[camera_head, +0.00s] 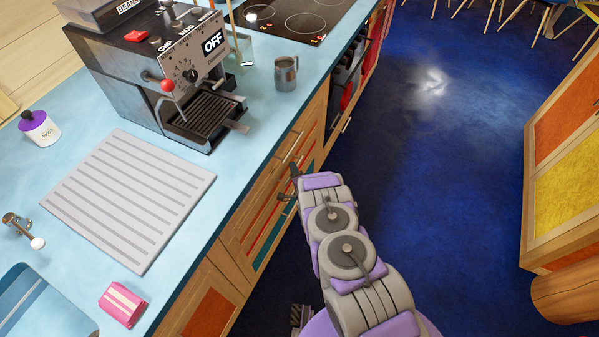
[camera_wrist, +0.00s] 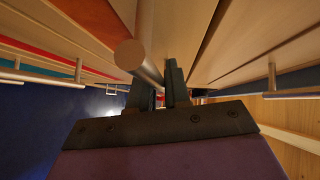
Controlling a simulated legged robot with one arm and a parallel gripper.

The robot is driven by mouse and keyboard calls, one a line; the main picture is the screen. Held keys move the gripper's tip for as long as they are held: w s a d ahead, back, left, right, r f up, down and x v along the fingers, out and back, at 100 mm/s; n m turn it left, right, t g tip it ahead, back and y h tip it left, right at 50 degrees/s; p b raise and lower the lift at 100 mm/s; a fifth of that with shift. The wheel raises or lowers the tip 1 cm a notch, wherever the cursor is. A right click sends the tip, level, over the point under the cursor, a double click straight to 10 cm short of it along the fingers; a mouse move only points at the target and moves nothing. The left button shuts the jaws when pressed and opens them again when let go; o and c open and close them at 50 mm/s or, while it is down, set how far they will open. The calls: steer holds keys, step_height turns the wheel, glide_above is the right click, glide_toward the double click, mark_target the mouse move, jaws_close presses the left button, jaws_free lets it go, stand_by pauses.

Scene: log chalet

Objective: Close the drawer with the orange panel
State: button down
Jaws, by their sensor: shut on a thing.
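My gripper (camera_head: 290,187) is at the front of the wooden cabinets, below the blue counter edge. In the wrist view, its two dark fingers (camera_wrist: 160,88) are shut on a round bar handle (camera_wrist: 131,54), whose near end faces the camera. An orange panel (camera_wrist: 85,18) shows at the top left of the wrist view, beside the handle. In the head view, my arm and the counter hide most of the gripped front. I cannot tell how far the drawer stands open.
The blue counter (camera_head: 240,150) carries a coffee machine (camera_head: 160,75), a metal mug (camera_head: 286,73) and a ribbed grey mat (camera_head: 130,195). Other cabinet fronts with bar handles (camera_head: 293,147) line the counter. The dark blue floor (camera_head: 430,180) is clear, with a wooden cabinet (camera_head: 565,160) at right.

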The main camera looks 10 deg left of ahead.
steer(key=shift+a+f, duration=0.1)
steer(key=c, duration=1.3)
jaws_free()
steer(key=shift+a+f, duration=0.1)
steer(key=shift+f, duration=0.05)
steer(key=shift+o, duration=0.5)
steer(key=shift+a, duration=0.1)
steer(key=shift+s+d+r, duration=0.15)
steer(key=shift+d+r, duration=0.1)
steer(key=shift+d, duration=0.05)
steer(key=p+v, duration=0.5)
steer(key=v, duration=1.1)
steer(key=shift+s, duration=0.4)
